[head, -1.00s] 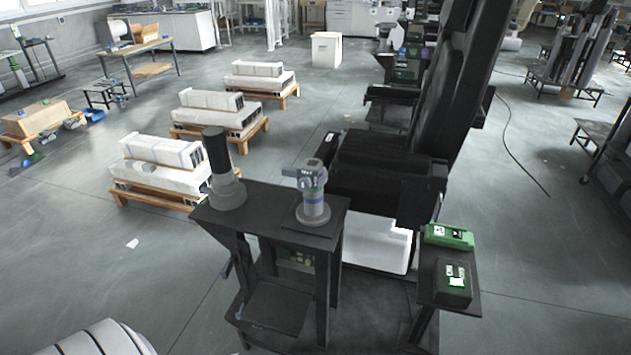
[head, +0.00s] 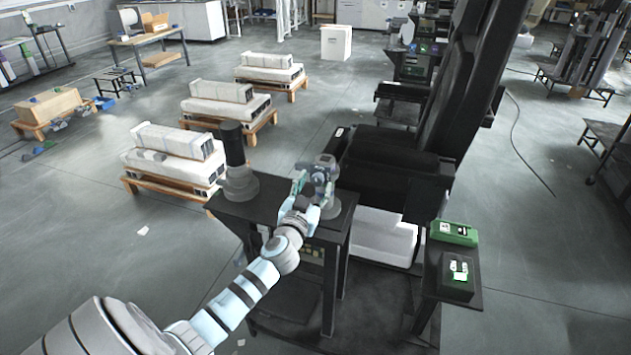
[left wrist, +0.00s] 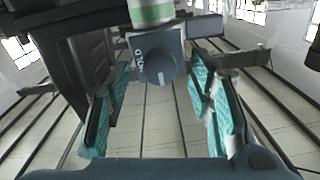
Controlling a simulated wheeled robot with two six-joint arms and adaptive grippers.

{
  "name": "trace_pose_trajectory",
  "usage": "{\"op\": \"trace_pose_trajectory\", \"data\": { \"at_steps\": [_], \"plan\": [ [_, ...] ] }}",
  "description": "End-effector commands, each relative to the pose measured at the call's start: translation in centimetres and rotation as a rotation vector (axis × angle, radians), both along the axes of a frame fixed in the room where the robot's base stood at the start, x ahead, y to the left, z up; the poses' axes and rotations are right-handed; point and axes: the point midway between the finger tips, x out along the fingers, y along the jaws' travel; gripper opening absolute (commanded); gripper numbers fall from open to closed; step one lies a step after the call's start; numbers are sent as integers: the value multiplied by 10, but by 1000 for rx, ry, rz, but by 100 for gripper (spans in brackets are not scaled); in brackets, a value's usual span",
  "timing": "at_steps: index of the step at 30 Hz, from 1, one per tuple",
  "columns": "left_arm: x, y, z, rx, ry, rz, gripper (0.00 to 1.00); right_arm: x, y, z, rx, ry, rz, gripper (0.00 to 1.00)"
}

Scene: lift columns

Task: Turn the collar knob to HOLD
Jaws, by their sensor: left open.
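The grey collar knob (left wrist: 155,62) shows in the left wrist view on the side of a post with a green and white band (left wrist: 152,12). White lettering is on its face, upside down and too small to read surely. In the head view the knob's post top (head: 323,168) stands on a dark bench, partly hidden by my left gripper (head: 304,186). My left gripper is open, its teal fingers at the left and right of the knob in the wrist view, with a gap below the knob. I cannot tell whether they touch it. My right gripper is not in view.
A dark upright cylinder (head: 234,150) stands on the same bench (head: 262,205), left of the post. A tall black column (head: 462,90) rises behind at the right. A green device (head: 453,233) lies on a side shelf. White blocks on pallets (head: 180,150) stand on the floor behind.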

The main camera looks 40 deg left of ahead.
Motion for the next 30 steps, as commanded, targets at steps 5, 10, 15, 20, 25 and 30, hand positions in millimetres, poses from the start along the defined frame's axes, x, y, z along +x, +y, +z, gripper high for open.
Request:
{"op": "trace_pose_trajectory", "data": {
  "at_steps": [5,10,15,20,25,30],
  "plan": [
    [14,5,-1,0,1,0,48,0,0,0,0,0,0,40],
    [15,6,-1,0,1,-1,48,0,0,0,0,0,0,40],
    [15,5,-1,0,1,-1,32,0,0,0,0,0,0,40],
    [15,5,-1,0,1,-1,6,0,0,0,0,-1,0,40],
    [14,5,-1,1,2,-1,0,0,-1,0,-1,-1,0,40],
    [14,5,-2,25,10,-1,0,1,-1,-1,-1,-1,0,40]
  ]
}}
